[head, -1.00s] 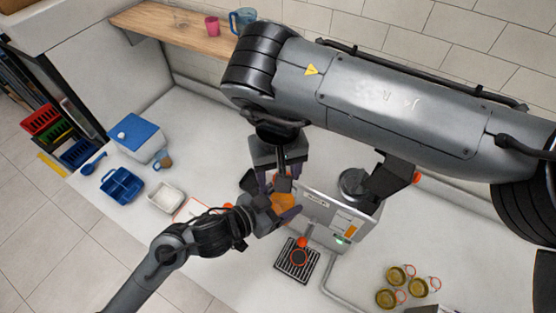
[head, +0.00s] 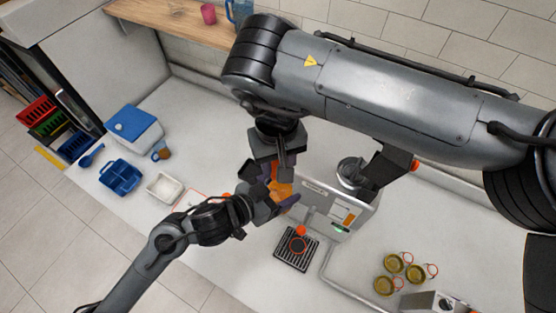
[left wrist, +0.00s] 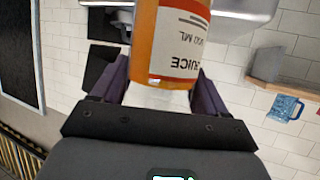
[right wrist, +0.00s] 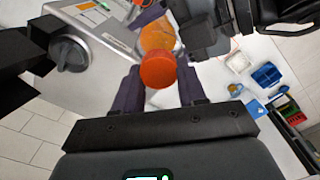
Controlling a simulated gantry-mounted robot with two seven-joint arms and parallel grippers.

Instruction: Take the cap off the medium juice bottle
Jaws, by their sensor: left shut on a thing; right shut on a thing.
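The juice bottle (head: 283,188) is orange and sits between my two grippers, above the counter in the head view. My left gripper (head: 270,207) is shut on its body. In the left wrist view the bottle (left wrist: 172,45) stands between the purple fingers, with a white label reading "JUICE" upside down. My right gripper (right wrist: 160,85) is shut on the orange-red cap (right wrist: 158,70). The bottle body (right wrist: 157,36) shows just beyond the cap in the right wrist view. I cannot tell whether the cap still touches the neck. The gripper bodies hide much of the bottle in the head view.
The grey juicer (head: 322,200) stands close to the right of my grippers, with a drip grille (head: 296,252) in front. A white tray (head: 165,187) and blue caddy (head: 121,174) are on the left counter.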

